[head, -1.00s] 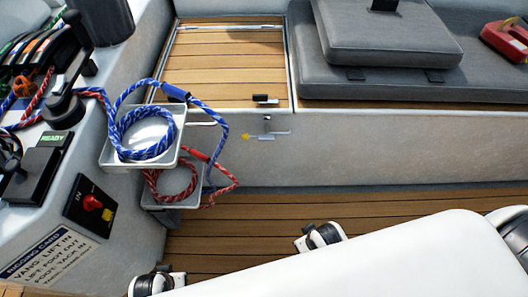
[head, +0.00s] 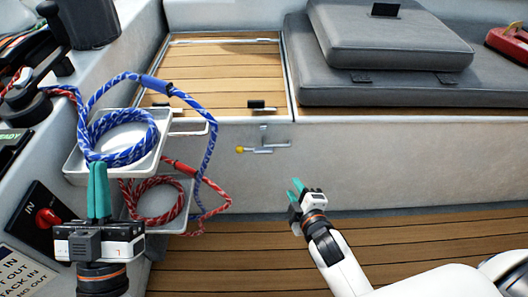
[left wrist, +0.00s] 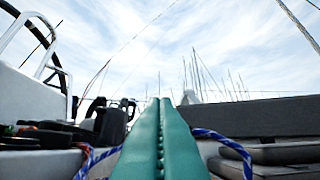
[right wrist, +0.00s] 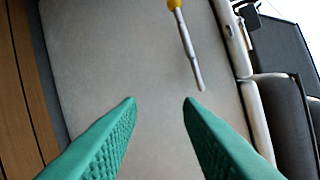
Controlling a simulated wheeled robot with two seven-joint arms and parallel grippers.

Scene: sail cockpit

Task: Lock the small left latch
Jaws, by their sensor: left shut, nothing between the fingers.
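The small latch (head: 262,149) is a metal piece with a yellow knob (head: 239,150) at its left end, on the pale front wall of the bench below the wooden hatch. It also shows in the right wrist view as a rod (right wrist: 188,45) with a yellow end. My right gripper (head: 296,187) is below and to the right of the latch, apart from it. Its teal fingers (right wrist: 160,100) are spread and empty. My left gripper (head: 98,165) stands upright in front of the blue rope tray, its teal fingers (left wrist: 160,102) pressed together with nothing between them.
A wooden hatch (head: 215,75) with a black handle (head: 262,106) lies above the latch. Blue rope (head: 124,135) and red rope (head: 150,203) lie in trays at the left; a blue loop hangs left of the latch. Grey cushions (head: 400,90) are at right. The wall around the latch is clear.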

